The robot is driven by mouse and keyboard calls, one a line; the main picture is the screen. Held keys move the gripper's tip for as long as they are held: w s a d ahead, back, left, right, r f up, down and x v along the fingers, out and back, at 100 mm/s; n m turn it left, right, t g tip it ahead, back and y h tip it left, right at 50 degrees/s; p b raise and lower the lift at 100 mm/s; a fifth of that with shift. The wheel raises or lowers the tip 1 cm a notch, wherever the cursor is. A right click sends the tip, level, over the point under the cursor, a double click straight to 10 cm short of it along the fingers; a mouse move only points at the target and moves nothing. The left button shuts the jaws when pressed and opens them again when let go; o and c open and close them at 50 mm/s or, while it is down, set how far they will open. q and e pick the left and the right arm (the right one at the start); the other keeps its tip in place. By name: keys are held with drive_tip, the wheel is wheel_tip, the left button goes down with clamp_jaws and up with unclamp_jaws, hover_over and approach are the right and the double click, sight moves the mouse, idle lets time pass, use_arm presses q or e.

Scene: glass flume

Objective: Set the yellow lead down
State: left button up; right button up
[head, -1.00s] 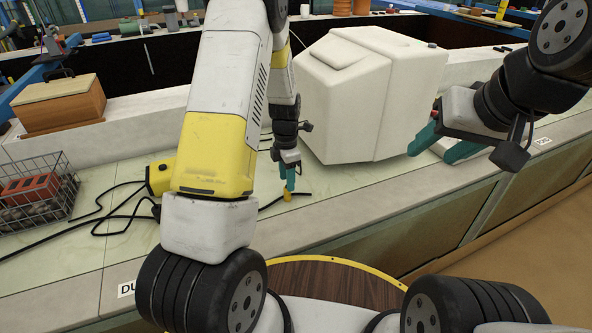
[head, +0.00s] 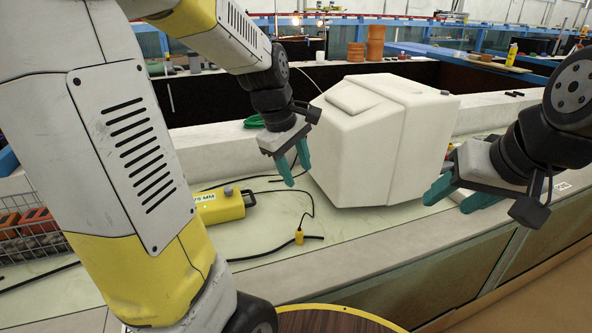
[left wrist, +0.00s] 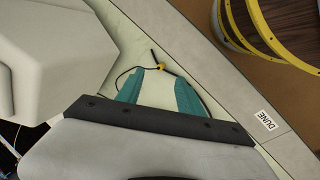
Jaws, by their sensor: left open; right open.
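The yellow lead's small yellow plug (head: 299,237) rests on the pale bench top with its thin black cable (head: 312,212) trailing behind it. The plug also shows in the left wrist view (left wrist: 161,67), just beyond the fingertips. My left gripper (head: 291,175) has teal fingers spread apart and empty, held above the bench and clear of the plug. My right gripper (head: 456,197) is open and empty, near the bench's front edge at the right.
A large white block (head: 375,145) stands right of the plug. A yellow box (head: 220,205) with a label lies to the left. A wire basket of bricks (head: 30,238) is at far left, partly hidden by my arm. The bench's front strip is mostly clear.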

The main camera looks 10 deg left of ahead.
use_arm(q)
drive_tip(key=s+r+m+t, duration=0.3)
drive_tip(key=s+r+m, duration=0.3)
drive_tip(key=s+m, duration=0.6)
drive_tip(key=shift+s+d+r+m, duration=0.15)
drive_tip(key=shift+s+d+m, duration=0.2)
drive_tip(key=shift+s, duration=0.45)
